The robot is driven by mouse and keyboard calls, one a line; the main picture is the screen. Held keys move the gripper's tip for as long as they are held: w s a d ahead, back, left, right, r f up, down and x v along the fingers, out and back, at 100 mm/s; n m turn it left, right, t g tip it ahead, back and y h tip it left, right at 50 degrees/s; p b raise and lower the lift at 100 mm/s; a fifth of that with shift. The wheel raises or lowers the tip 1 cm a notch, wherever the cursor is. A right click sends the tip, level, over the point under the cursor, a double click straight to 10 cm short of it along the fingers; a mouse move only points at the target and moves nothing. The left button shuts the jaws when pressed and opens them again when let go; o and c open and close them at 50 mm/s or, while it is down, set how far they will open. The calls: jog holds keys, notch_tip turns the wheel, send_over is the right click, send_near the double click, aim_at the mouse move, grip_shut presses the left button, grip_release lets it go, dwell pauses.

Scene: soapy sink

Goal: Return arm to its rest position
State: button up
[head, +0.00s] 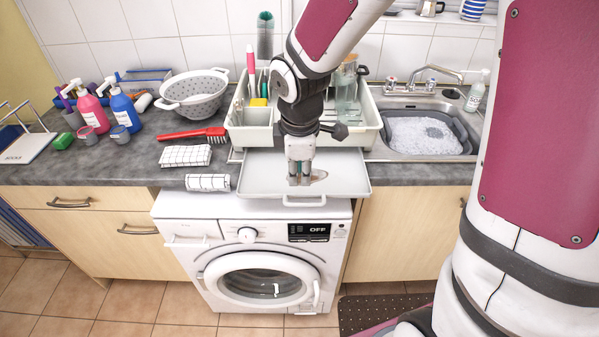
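My gripper (299,176) points down over the white drip tray (256,168) in front of the dish rack, at the end of my arm, which comes in from the top right. Its fingers look close together, but whether they are open or shut is too small to tell. A small greyish-brown thing (317,177) shows beside the fingertips. I cannot tell if it lies on the tray or touches the fingers.
The cream dish rack (247,136) stands behind the gripper. A colander (194,93), red brush (192,134), folded checked cloths (186,156) and soap bottles (125,109) are at left. The sink with a soapy basin (424,136) is at right. A washing machine (262,232) stands below.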

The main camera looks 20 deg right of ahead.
jog(key=s+d+r+m+t, duration=0.1)
jog(key=s+r+m, duration=0.6)
jog(key=s+r, duration=0.2)
jog(key=s+d+r+m+t, duration=0.2)
jog(key=s+r+m, duration=0.5)
jog(key=s+r, duration=0.2)
jog(key=shift+s+d+m+y, duration=0.2)
jog(key=shift+d+m+y, duration=0.05)
jog(key=shift+m+y, duration=0.05)
jog(key=shift+r, duration=0.1)
dwell(0.6)
